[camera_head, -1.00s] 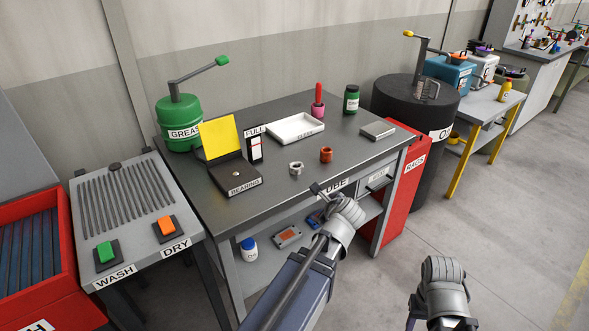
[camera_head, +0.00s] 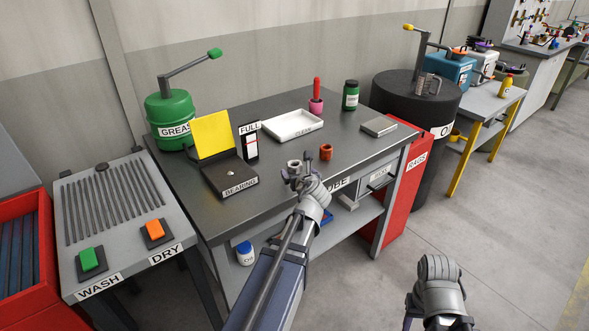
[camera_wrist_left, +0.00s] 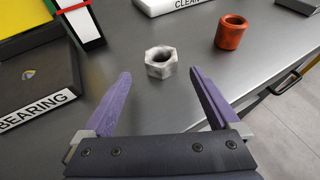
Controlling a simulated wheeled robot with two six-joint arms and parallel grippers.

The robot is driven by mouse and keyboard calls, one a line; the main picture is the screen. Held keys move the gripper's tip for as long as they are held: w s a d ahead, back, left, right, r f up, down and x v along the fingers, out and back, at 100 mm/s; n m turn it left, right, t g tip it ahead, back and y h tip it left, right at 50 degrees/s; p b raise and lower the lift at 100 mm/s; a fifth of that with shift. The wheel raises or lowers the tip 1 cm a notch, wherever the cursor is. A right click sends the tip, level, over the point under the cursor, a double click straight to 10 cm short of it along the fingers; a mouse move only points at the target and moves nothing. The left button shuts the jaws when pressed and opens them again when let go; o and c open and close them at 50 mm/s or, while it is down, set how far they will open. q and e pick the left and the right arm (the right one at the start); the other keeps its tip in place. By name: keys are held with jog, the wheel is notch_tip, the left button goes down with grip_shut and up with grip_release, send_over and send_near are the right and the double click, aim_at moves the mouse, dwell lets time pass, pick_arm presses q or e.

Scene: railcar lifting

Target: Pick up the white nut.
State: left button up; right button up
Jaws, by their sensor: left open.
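The white nut (camera_head: 294,164) stands on the dark metal table (camera_head: 230,226), partly hidden by my left gripper in the head view. In the left wrist view the nut (camera_wrist_left: 161,62) is a whitish hexagonal ring with its hole facing up. My left gripper (camera_head: 298,182) is open and empty. In the left wrist view its purple fingertips (camera_wrist_left: 160,75) are spread wide, with the nut just beyond them and about midway between. My right arm shows at the lower right of the head view; its jaws cannot be made out.
An orange-red ring (camera_head: 326,152) stands right of the nut. The BEARING box (camera_head: 230,180) with a yellow lid is to its left. A white CLEAN tray (camera_head: 291,125) lies behind. The table's front edge and drawer (camera_head: 376,178) are close to my left arm.

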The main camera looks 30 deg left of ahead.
aim_at(296, 167)
pick_arm(q)
jog(key=shift+r+b+x, duration=0.15)
jog(key=shift+b+x, duration=0.25)
jog(key=shift+x, duration=0.9)
jog(key=shift+r+b+x, duration=0.1)
jog(key=shift+b+x, duration=0.25)
jog(key=shift+x, duration=1)
jog(key=shift+w+d, duration=0.1)
grip_shut()
